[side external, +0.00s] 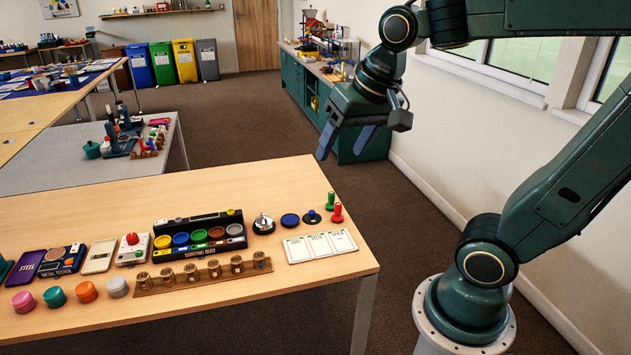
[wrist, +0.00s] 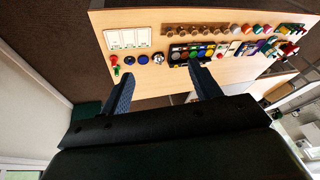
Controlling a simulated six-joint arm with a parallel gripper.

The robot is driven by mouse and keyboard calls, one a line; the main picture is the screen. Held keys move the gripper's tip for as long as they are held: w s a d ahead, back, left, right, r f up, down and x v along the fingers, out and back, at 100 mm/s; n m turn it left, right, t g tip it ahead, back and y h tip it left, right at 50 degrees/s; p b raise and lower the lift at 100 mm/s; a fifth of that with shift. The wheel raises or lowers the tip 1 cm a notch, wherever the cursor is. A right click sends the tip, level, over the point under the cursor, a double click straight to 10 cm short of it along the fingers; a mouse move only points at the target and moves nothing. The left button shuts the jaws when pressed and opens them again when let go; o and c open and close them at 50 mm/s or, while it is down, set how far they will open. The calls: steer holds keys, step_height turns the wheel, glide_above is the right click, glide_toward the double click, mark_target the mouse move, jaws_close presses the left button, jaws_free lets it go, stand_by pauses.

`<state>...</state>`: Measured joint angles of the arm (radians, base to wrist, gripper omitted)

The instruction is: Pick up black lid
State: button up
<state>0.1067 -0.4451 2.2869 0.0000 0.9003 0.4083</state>
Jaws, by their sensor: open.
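No lid is plainly black. A dark disc with a small blue knob (side external: 312,216) lies on the wooden table (side external: 90,222), between a flat blue disc (side external: 290,220) and the green and red pegs; I cannot tell whether it is the black lid. In the wrist view this dark disc (wrist: 129,60) shows near the left fingertip. My gripper (side external: 345,142) is open and empty, high above the table's far right area. In the wrist view my gripper (wrist: 162,78) has its fingers wide apart, with bare tabletop and the bell between and beyond them.
A silver bell (side external: 263,223), a dark sorting box (side external: 199,249) with coloured discs and a wooden rack (side external: 203,276) stand left of the discs. A green peg (side external: 330,200), a red peg (side external: 337,212) and a white card (side external: 320,246) are close by. The back of the table is clear.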

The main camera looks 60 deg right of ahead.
steer(key=w+d+f+m+g, duration=0.1)
steer(key=w+d+m, duration=0.45)
steer(key=w, duration=0.25)
steer(key=m+g, duration=0.4)
steer(key=m, duration=1.6)
glide_above(312, 211)
step_height(312, 211, down, 25)
steer(key=shift+f, duration=4.4)
steer(key=shift+f, duration=0.1)
steer(key=shift+a+f, duration=0.1)
steer(key=shift+f, duration=2.4)
